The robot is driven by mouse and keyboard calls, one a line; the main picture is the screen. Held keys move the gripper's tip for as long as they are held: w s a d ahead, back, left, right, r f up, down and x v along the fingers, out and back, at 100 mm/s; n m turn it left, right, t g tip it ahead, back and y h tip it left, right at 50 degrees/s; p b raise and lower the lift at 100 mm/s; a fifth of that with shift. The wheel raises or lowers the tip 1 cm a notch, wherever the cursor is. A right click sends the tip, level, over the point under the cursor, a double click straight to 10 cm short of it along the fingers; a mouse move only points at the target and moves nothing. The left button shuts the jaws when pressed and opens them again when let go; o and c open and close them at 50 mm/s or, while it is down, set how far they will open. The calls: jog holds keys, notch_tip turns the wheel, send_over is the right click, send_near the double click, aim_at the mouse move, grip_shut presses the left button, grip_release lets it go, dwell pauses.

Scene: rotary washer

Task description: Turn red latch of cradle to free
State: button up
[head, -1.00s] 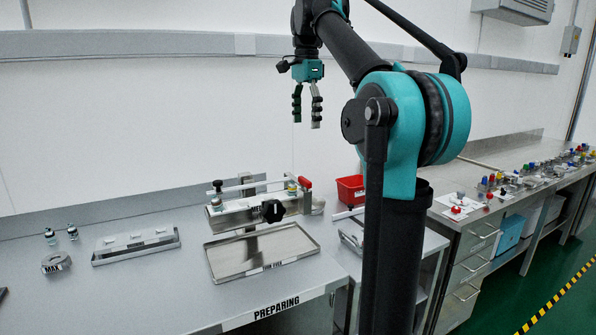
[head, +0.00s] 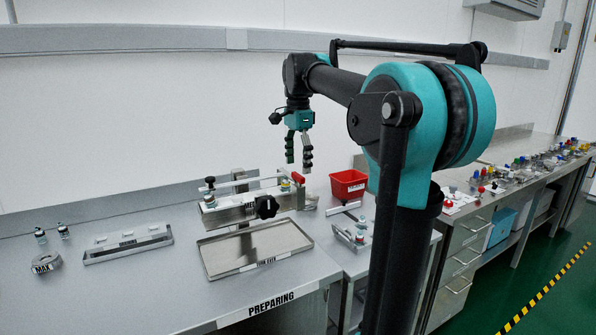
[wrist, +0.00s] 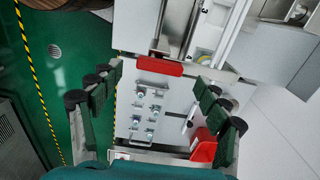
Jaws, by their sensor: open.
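The red latch (head: 298,179) sits at the right end of the metal cradle (head: 240,209) on the bench. In the wrist view the red latch (wrist: 159,65) is a short red bar lying crosswise at the near end of the cradle (wrist: 185,28). My gripper (head: 299,164) is open, points down and hangs just above the latch in the head view. In the wrist view its two fingers (wrist: 157,76) stand apart to the left and right of the latch. Nothing is between them in contact, and the gap in height is hard to judge.
A shallow tray (head: 207,262) lies in front of the cradle, and a long holder (head: 128,245) and a ring (head: 46,263) lie left. A red bin (head: 347,184) and a small fixture (head: 352,236) stand to the right. A black knob (head: 265,206) projects from the cradle's front.

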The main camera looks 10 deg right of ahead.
aim_at(298, 180)
jog(key=shift+f, duration=1.35)
jog(key=c, duration=1.2)
jog(key=shift+o, duration=0.2)
